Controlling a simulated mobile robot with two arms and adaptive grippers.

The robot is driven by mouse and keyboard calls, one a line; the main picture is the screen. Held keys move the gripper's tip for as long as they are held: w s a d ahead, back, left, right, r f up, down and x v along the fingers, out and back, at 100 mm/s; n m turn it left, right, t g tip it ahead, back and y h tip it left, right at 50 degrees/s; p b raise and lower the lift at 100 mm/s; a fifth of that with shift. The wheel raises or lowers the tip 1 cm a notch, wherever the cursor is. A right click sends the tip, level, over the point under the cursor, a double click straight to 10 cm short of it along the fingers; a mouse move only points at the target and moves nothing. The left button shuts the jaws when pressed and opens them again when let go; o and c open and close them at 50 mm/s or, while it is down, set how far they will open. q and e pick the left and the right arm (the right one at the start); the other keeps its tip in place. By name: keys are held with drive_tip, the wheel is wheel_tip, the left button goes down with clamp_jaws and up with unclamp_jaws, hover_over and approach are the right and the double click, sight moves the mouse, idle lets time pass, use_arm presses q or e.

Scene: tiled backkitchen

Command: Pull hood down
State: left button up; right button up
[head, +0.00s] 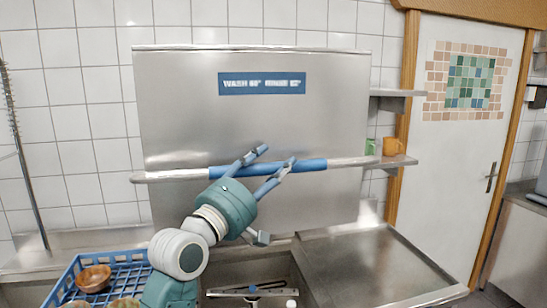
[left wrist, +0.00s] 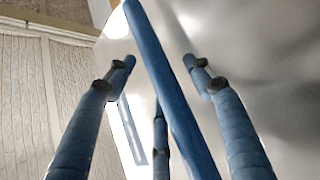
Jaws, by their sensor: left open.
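The hood (head: 185,110) is a large stainless-steel box with a blue label on its front; it stands raised above the sink counter. A horizontal handle bar (head: 345,163) runs across its lower front, with a blue grip (head: 312,166) in the middle. My left gripper (head: 274,158) is at the blue grip, its fingers spread open. In the left wrist view the blue grip (left wrist: 160,62) runs between the open fingers (left wrist: 160,70), with no finger visibly closed on it. My right gripper is not in view.
A blue rack (head: 62,290) with bowls (head: 94,278) stands at lower left. A sink basin lies below the hood, and a bare steel drainboard (head: 375,265) is to the right. Wall shelves hold a green cup (head: 371,147) and an orange cup (head: 392,146).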

use_arm(q)
drive_tip(key=shift+w+d+r, duration=0.15)
drive_tip(key=shift+w, duration=0.05)
clamp_jaws()
wheel_tip(320, 180, down, 32)
drive_tip(key=s+m+b, duration=0.1)
drive_tip(key=s+b, duration=0.1)
drive_tip(key=b, duration=2.2)
drive_tip(key=shift+d+f+m+t+h, duration=0.25)
drive_tip(key=shift+m+t+h, duration=0.05)
drive_tip(key=shift+h, duration=0.1)
unclamp_jaws()
drive_tip(key=shift+d, duration=0.1)
